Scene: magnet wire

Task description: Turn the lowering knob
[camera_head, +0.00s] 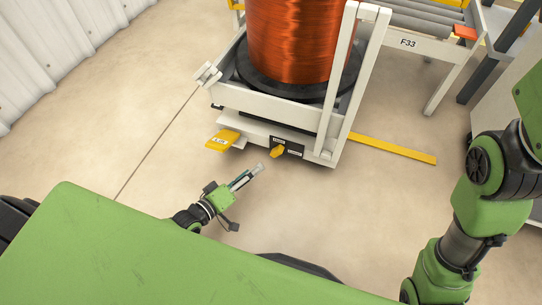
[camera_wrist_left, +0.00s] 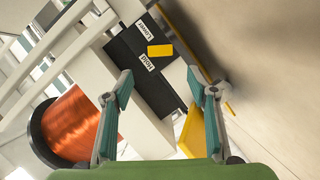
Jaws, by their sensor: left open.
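The lowering knob (camera_head: 277,151) is a small yellow handle on a black panel (camera_head: 289,146) low on the front of the white cart. In the left wrist view the yellow knob (camera_wrist_left: 160,50) sits between two white labels on the black panel (camera_wrist_left: 148,72). My left gripper (camera_head: 257,170) is just in front of and below the knob, apart from it. In the left wrist view my left gripper (camera_wrist_left: 168,92) is open, with its teal-padded fingers spread and nothing between them; the knob appears beyond the fingertips. My right gripper is not in view.
The white cart (camera_head: 262,104) carries a large copper wire spool (camera_head: 295,40). A yellow pedal (camera_head: 222,140) sticks out left of the panel. A yellow floor strip (camera_head: 393,148) lies to the right. A roller conveyor (camera_head: 420,22) stands behind. Floor left of the cart is clear.

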